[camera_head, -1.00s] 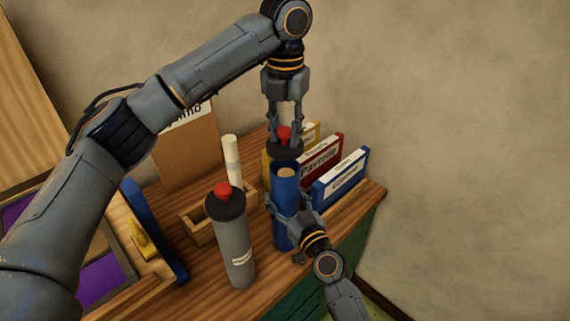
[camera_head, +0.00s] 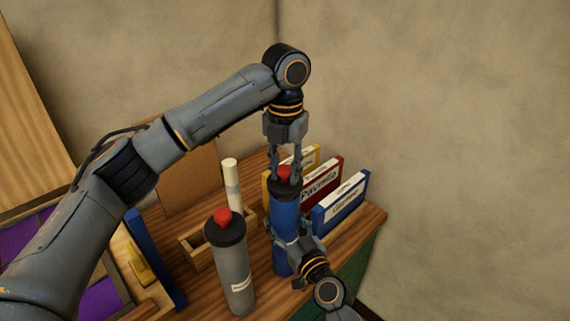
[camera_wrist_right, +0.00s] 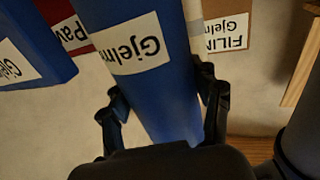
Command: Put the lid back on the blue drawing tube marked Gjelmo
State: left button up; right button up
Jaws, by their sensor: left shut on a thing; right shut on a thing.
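The blue drawing tube (camera_head: 284,218) stands upright near the right end of the wooden table. Its white label, partly cut off and reading "Gjelm", shows in the right wrist view (camera_wrist_right: 138,45). The black lid (camera_head: 284,189) with a red knob is at the tube's mouth and covers it; whether it is fully seated I cannot tell. My left gripper (camera_head: 285,174) points down from above and is shut on the lid's red knob. My right gripper (camera_head: 287,243) is shut around the tube's lower half; its fingers flank the tube in the right wrist view (camera_wrist_right: 163,108).
A grey tube (camera_head: 236,270) with its own black, red-knobbed lid stands close to the left. Behind it are a pale roll (camera_head: 231,178) and a wooden box (camera_head: 194,251). Yellow, red (camera_head: 321,184) and blue binders (camera_head: 343,207) stand close on the right.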

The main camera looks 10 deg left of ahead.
pick_arm(q)
jog(key=shift+f, duration=0.2)
jog(key=shift+f, duration=0.65)
dwell(0.4)
jog(key=o, duration=1)
notch_tip(320, 180, up, 12)
jog(key=shift+r, duration=0.1)
pick_arm(e)
jog(key=o, duration=1.8)
